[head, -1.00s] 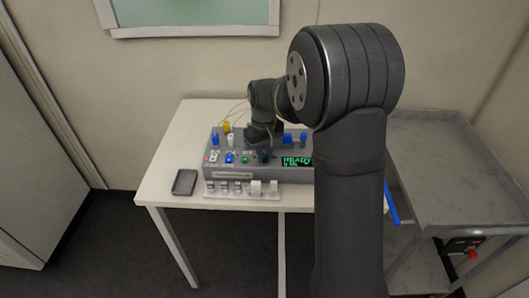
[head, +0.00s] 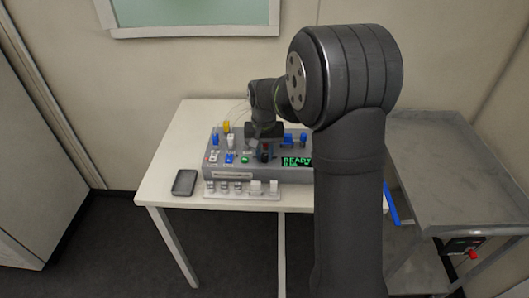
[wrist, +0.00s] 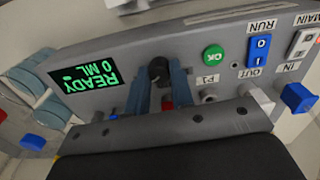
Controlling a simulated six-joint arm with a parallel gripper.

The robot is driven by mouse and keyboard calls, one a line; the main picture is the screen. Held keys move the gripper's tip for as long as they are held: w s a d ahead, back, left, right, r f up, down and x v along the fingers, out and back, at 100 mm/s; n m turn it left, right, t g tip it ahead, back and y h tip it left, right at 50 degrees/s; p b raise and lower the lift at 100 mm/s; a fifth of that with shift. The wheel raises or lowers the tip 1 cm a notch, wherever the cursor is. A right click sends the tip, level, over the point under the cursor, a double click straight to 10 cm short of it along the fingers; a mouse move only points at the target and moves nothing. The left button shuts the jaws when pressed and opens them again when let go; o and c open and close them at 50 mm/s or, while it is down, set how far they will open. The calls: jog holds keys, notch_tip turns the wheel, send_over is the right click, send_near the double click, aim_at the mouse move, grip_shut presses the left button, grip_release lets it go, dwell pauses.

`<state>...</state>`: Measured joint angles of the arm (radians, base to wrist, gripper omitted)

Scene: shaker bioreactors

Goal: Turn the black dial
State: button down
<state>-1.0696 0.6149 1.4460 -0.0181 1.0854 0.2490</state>
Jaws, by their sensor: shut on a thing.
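The black dial (wrist: 158,69) is on the front panel of the grey control box (wrist: 205,60), upside down in the wrist view, between the display and the green OK button. My gripper (wrist: 160,75) has its two blue-grey fingers on either side of the dial, closed on it. The fingers hide the dial's sides, and I cannot read its angle. In the head view my gripper (head: 265,151) reaches down to the front of the box (head: 225,170), and the dial is a small dark spot at the fingertips.
The display (wrist: 85,78) reads READY, 0 ML. Beside the dial sit the green OK button (wrist: 213,56) and a blue switch (wrist: 258,49). A row of small vials (head: 238,187) stands before the box, with a dark flat object (head: 184,182) to its left on the white table (head: 160,180).

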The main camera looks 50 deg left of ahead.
aim_at(264, 155)
dwell(0.4)
jog(key=c, duration=1.3)
grip_release()
jog(key=shift+o, duration=0.2)
notch_tip(264, 155, up, 18)
jog(key=shift+f, duration=0.25)
jog(key=shift+s+a+f, duration=0.1)
notch_tip(264, 155, down, 17)
jog(key=shift+f, duration=0.2)
jog(key=shift+r, duration=0.1)
